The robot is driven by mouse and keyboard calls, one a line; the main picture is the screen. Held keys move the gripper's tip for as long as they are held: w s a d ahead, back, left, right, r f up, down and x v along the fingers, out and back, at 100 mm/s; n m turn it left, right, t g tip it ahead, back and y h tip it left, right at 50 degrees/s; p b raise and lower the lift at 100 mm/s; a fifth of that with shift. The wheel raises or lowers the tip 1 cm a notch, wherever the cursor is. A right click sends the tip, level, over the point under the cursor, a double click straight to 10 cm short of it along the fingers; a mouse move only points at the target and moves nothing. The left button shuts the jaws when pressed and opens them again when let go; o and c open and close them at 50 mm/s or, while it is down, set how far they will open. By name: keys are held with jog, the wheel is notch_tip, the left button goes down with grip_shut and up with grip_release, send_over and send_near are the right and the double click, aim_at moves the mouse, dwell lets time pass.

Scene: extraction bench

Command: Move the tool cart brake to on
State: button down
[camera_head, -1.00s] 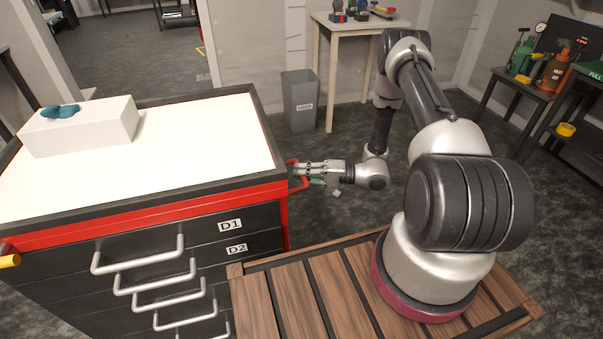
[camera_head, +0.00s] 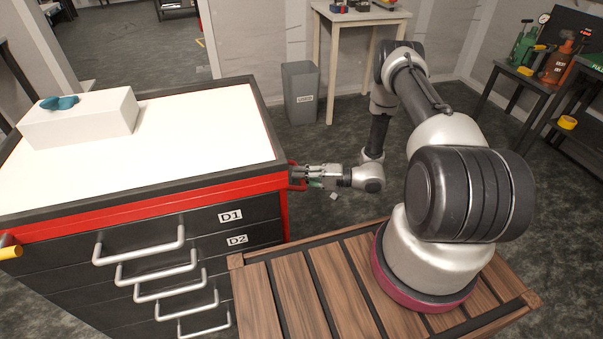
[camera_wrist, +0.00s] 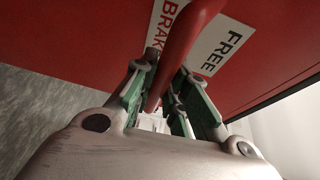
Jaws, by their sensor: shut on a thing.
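The tool cart (camera_head: 286,215) is black and red with a white top, on the left of the head view. The brake lever (camera_wrist: 178,55) is a red bar at the cart's right side; in the head view a little of it shows beside the gripper (camera_head: 295,184). My gripper (camera_head: 308,174) is shut on the lever. In the wrist view its green-padded fingers (camera_wrist: 160,90) lie on both sides of the bar. Behind the lever a white label reads FREE (camera_wrist: 222,50) and, partly covered by the lever, BRAK (camera_wrist: 168,20). The lever's exact setting is unclear.
A white box (camera_head: 80,120) with a teal object (camera_head: 60,102) stands on the cart top. Drawer handles (camera_head: 140,250) stick out at the front. A grey bin (camera_head: 300,92) and a light table (camera_head: 360,18) stand behind. Floor is open between cart and bin.

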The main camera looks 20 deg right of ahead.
jog(key=shift+a+f, duration=0.1)
jog(key=shift+f, duration=0.2)
jog(key=c, duration=1.4)
grip_release()
jog(key=v, duration=1.2)
